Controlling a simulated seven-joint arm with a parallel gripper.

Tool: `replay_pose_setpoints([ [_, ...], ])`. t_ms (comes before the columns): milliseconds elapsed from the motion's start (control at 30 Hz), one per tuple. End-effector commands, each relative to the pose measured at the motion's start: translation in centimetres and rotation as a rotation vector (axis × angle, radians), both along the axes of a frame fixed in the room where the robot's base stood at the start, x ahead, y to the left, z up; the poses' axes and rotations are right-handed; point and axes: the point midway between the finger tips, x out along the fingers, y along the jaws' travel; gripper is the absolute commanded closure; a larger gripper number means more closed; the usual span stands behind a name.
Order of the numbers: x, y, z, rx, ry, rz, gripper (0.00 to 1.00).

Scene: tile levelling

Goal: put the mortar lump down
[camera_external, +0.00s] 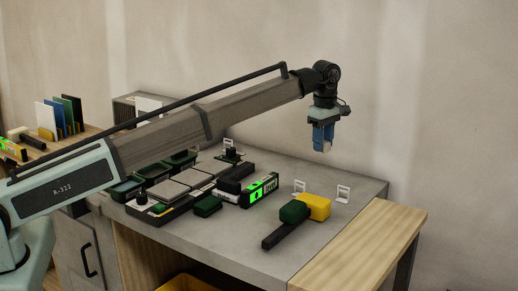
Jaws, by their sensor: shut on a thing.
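My gripper (323,148) hangs pointing down above the back right part of the grey bench (345,220), well clear of its top. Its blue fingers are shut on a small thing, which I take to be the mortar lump. Only a pale sliver shows between the fingertips, so its shape is hard to tell. Grey tiles (168,190) lie in a group at the left middle of the bench, to the left of and lower than my gripper.
A mallet with a yellow and green head (317,206) lies at the front right. A level with green displays (263,189) and dark green blocks (207,206) sit near the tiles. Small white stands (343,193) are at the right. Bare bench lies around the mallet.

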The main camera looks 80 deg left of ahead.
Motion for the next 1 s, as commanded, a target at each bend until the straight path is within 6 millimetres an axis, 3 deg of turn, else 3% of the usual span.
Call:
replay_pose_setpoints([
  [433,0.4,0.2,-0.6,0.002,-0.005,0.201,0.94],
  [767,0.3,0.2,-5.5,0.002,-0.004,0.202,0.94],
  [1000,0.4,0.2,-7.2,0.002,-0.005,0.201,0.94],
])
